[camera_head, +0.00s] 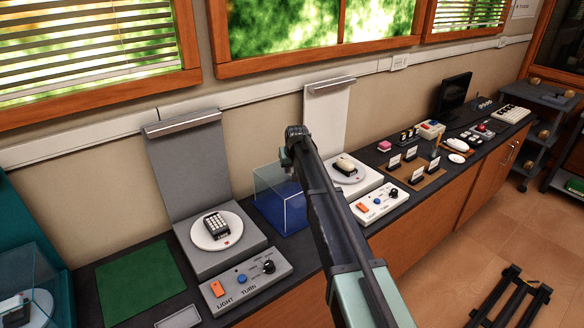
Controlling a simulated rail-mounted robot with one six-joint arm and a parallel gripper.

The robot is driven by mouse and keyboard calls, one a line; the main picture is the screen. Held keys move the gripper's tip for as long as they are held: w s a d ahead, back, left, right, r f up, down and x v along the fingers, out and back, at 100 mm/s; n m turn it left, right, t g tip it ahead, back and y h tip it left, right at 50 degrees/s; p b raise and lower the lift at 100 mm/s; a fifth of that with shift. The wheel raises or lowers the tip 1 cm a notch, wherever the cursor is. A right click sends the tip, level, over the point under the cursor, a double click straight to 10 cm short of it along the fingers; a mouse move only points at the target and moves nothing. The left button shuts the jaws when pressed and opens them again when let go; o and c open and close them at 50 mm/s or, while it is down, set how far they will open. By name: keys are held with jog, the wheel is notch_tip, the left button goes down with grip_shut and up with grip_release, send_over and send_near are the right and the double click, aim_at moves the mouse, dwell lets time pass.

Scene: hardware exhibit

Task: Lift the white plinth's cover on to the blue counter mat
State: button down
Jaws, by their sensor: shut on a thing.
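A clear box-shaped cover (265,184) stands upright over the blue counter mat (284,214), between the grey and white plinths. The mat shows through its walls, and I cannot tell whether its lower edge touches the mat. My gripper (287,160) is at the top of the cover and shut on it. My own arm hides the fingertips' far side and the cover's right edge. The white plinth (370,184), to the right, is uncovered. Its white turntable (338,177) bears a small beige and dark object (346,165).
Control panels stand before both plinths. Another clear cover (38,262) is at far left. Labelled small items and a monitor (455,95) occupy the right counter.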

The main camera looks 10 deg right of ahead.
jog(key=shift+f, duration=0.3)
jog(key=c, duration=0.7)
grip_release()
jog(key=shift+o, duration=0.4)
jog(key=o, duration=0.4)
jog(key=shift+r, duration=0.1)
notch_tip(320, 180, up, 7)
jog(key=p, duration=0.6)
jog(key=shift+p, duration=0.4)
